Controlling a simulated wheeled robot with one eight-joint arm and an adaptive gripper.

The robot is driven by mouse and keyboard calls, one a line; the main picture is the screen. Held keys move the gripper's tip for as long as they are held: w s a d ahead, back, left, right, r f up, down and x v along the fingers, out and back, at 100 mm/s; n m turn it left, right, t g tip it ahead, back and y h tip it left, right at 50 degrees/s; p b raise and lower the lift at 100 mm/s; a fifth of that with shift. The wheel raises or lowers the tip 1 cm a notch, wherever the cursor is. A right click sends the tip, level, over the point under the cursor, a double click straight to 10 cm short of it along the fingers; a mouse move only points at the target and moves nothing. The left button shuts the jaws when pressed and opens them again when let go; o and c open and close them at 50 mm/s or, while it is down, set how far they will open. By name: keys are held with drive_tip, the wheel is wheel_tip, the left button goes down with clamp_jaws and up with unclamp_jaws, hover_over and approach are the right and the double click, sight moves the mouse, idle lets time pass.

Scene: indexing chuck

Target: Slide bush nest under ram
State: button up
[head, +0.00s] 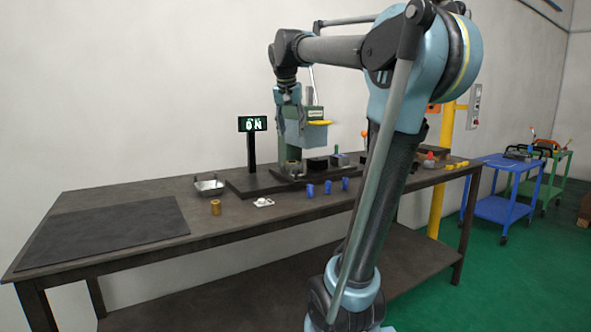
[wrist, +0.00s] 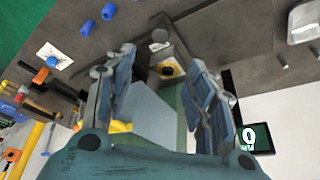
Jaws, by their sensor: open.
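My gripper (head: 289,101) is up in front of the press. In the wrist view my gripper (wrist: 162,60) has its two blue fingers spread wide, with nothing held. Between them, farther off, is a dark block with a brass ring around a dark hole (wrist: 167,70), which looks like the bush nest. A grey round knob (wrist: 159,37) is beside it. The press's grey-blue head (head: 306,133) has a yellow part (head: 320,123). Below it, a metallic block (head: 290,168) and a black block (head: 318,163) sit on the dark base. I cannot tell the ram's tip from its housing.
On the workbench (head: 110,250) are a metal tray (head: 208,187), a brass cylinder (head: 215,208), a white plate (head: 263,203) and blue cylinders (head: 328,187). A display (head: 253,124) stands behind the base. The black mat (head: 100,232) at left is clear. Carts (head: 505,200) stand right.

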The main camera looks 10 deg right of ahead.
drive_tip(key=x, duration=1.7)
drive_tip(key=shift+w+f, duration=0.1)
drive_tip(key=shift+w, duration=0.05)
clamp_jaws()
